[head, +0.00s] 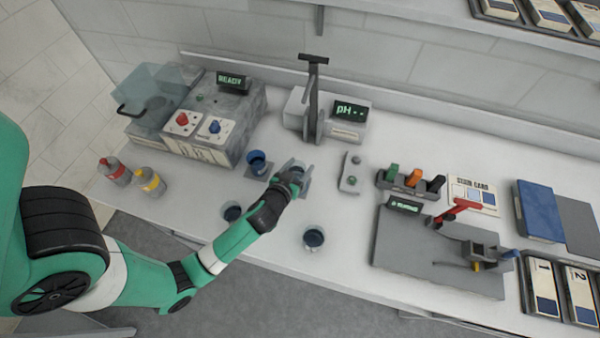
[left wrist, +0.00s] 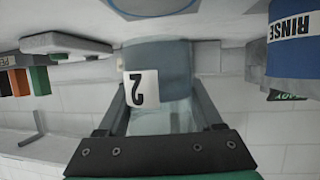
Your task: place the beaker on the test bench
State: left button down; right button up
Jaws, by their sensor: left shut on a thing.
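My left gripper (head: 293,180) is shut on a clear beaker (head: 298,173) over the middle of the white test bench (head: 345,235). In the left wrist view, the beaker (left wrist: 176,62) sits between the two fingers (left wrist: 160,95) and bears a white label with a 2, upside down in that picture. My right gripper is out of view.
The pH meter (head: 345,120) stands behind the gripper.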

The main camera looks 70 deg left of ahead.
aim_at(299, 173)
pick_arm(q)
jog(key=f, duration=0.1)
jog(key=f+b, duration=0.1)
jog(key=f, duration=0.1)
jog(key=shift+w+a, duration=0.15)
jog(key=shift+w, duration=0.05)
jog(key=shift+f, duration=0.3)
jog(key=shift+f+b, duration=0.1)
jog(key=shift+b, duration=0.2)
jog(key=shift+c, duration=0.2)
grip_release()
